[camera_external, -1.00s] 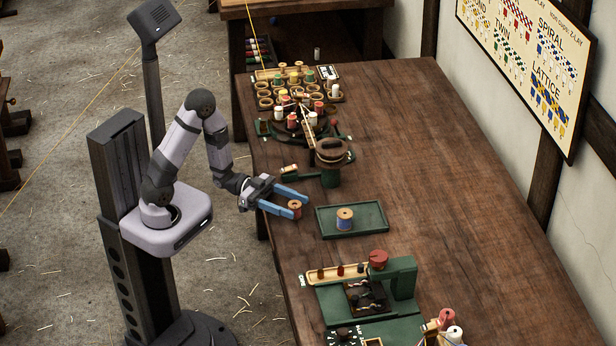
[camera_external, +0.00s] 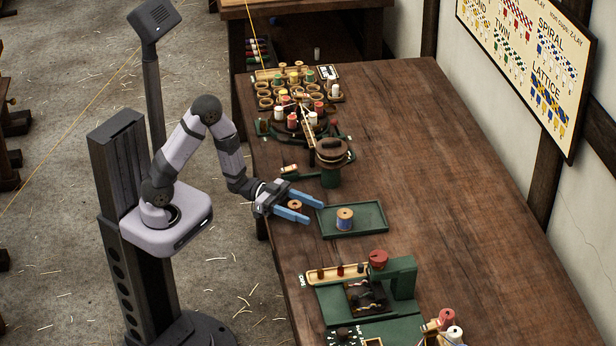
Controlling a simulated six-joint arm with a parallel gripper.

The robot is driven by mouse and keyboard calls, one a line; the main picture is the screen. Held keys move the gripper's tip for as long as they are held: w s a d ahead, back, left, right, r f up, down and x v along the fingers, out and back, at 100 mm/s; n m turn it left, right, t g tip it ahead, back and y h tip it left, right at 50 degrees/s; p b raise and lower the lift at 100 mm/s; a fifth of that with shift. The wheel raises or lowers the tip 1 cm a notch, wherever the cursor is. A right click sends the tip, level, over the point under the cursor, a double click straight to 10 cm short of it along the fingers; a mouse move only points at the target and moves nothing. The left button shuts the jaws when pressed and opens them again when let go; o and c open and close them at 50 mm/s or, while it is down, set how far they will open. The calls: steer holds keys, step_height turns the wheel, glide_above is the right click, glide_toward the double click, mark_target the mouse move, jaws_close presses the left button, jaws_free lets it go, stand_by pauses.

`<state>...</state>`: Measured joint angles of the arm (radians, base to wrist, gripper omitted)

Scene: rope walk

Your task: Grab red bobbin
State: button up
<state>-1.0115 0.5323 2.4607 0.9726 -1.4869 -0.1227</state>
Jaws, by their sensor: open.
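A small wooden bobbin with red thread (camera_external: 295,204) is at the left edge of the table, left of the green tray. My gripper (camera_external: 314,213) is open, its two blue fingers pointing right. The bobbin shows between the fingers, nearer their roots than their tips. The near finger hides its lower part. I cannot tell whether either finger touches it. The fingertips reach to the tray's left edge, and I cannot tell if they are above it or beside it.
The green tray (camera_external: 371,228) holds a bobbin with blue thread (camera_external: 345,219). A green winder post (camera_external: 330,175) stands just behind my gripper. A green machine (camera_external: 402,280) stands in front. A rack of coloured bobbins (camera_external: 290,85) is at the back. The table's right side is clear.

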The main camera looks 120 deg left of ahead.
steer(key=c, duration=1.1)
steer(key=shift+r, duration=0.1)
steer(key=shift+d+r+p, duration=0.1)
steer(key=shift+r+p, duration=1.05)
steer(key=shift+r, duration=3.8)
